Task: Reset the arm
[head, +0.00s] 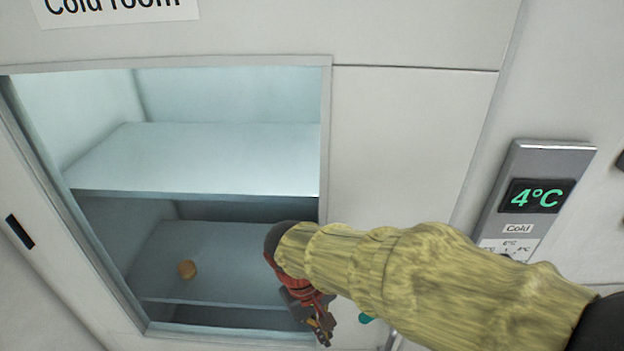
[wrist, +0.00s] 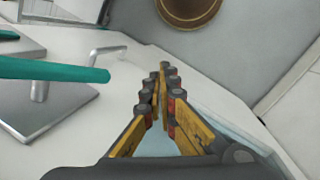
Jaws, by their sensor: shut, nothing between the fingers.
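My arm reaches in from the lower right of the head view in a yellow, wood-patterned sleeve. My gripper (head: 322,332) hangs at its end, pointing down, in front of the lower right corner of the cold room opening. In the wrist view my gripper (wrist: 162,75) shows its two yellow-sided fingers with the tips together and nothing between them.
The cold room (head: 328,150) has an open front with an upper shelf (head: 200,160) and a lower shelf (head: 230,255). A 4°C display (head: 536,196) is at right. A teal bar (wrist: 50,70) lies left of the fingers.

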